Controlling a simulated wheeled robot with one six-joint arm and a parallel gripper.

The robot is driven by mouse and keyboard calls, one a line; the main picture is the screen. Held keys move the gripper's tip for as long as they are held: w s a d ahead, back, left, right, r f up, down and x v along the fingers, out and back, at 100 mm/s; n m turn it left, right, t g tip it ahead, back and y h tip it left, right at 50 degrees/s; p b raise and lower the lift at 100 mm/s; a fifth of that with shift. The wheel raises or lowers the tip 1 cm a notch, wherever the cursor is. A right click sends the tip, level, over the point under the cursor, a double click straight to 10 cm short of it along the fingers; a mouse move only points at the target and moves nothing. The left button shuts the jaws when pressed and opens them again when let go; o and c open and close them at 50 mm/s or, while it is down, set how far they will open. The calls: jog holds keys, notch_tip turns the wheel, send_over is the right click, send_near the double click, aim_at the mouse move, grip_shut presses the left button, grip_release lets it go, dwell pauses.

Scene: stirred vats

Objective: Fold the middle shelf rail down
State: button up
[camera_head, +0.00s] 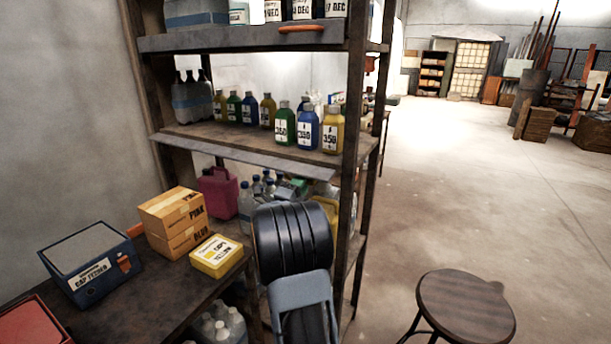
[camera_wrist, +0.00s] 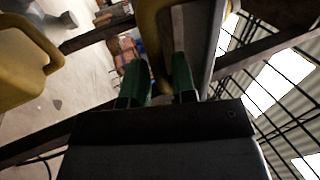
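The middle shelf rail (camera_head: 240,158) is a long grey strip along the front edge of the middle shelf (camera_head: 238,135). It lies low and tilted outward below the edge, leaving the bottles behind it uncovered. My gripper is hidden behind my black arm in the head view, below the right end of this rail. In the wrist view its two green fingers (camera_wrist: 158,82) stand apart, with a gap between them. A yellow-brown surface shows beyond the gap, and I cannot tell whether the fingers touch it. A grey edge (camera_wrist: 214,45) runs just right of the fingers.
The upper shelf's grey rail (camera_head: 215,37) stands upright with an orange handle (camera_head: 300,28). Green, blue and yellow bottles stand on the middle shelf. A yellow jug (camera_wrist: 25,60) is close left in the wrist view. A stool (camera_head: 465,305) stands right; floor beyond is clear.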

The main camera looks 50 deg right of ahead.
jog(key=shift+x, duration=1.65)
grip_shut()
